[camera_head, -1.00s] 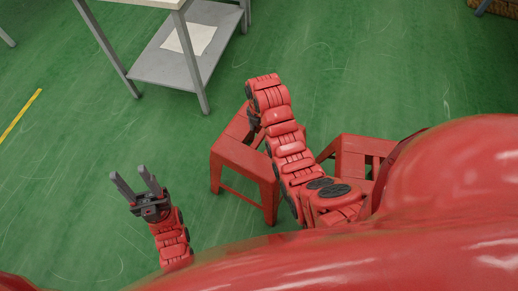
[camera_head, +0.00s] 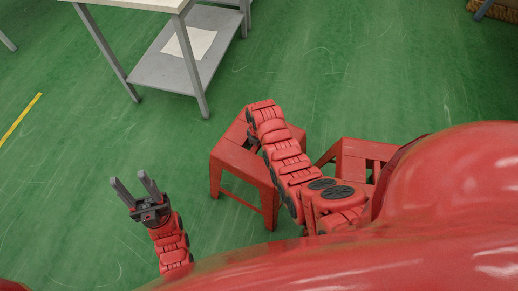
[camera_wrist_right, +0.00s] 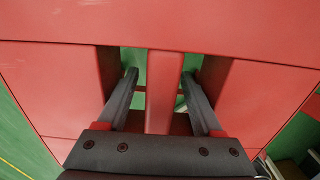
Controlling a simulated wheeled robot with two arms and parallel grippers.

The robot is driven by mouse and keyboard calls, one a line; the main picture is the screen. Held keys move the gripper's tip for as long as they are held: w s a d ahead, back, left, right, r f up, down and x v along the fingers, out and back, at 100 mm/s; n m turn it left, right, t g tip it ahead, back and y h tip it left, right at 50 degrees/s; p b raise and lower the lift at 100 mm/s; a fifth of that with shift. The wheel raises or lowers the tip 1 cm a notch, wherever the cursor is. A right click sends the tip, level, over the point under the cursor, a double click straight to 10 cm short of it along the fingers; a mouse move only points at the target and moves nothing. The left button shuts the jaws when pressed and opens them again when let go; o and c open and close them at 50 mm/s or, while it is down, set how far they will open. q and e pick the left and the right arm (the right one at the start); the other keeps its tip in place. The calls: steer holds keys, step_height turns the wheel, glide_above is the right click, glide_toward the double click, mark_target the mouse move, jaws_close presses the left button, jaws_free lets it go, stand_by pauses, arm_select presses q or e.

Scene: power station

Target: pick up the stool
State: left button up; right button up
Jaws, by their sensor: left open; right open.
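A red stool (camera_head: 240,166) stands on the green floor in the head view, partly covered by my right arm. My right gripper is hidden behind that arm there. In the right wrist view my right gripper (camera_wrist_right: 158,80) is open, its two dark fingers on either side of the narrow bar between two slots in the red stool seat (camera_wrist_right: 60,75). The fingertips lie at the slots; I cannot tell how deep they reach. My left gripper (camera_head: 127,180) is open and empty above bare floor, to the left of the stool.
A second red stool (camera_head: 352,152) stands to the right, partly hidden by my body. A grey table with a lower shelf (camera_head: 158,68) stands at the upper left, a pale sheet (camera_head: 188,44) on the shelf.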

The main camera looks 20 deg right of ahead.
jaws_close()
stand_by(1.4)
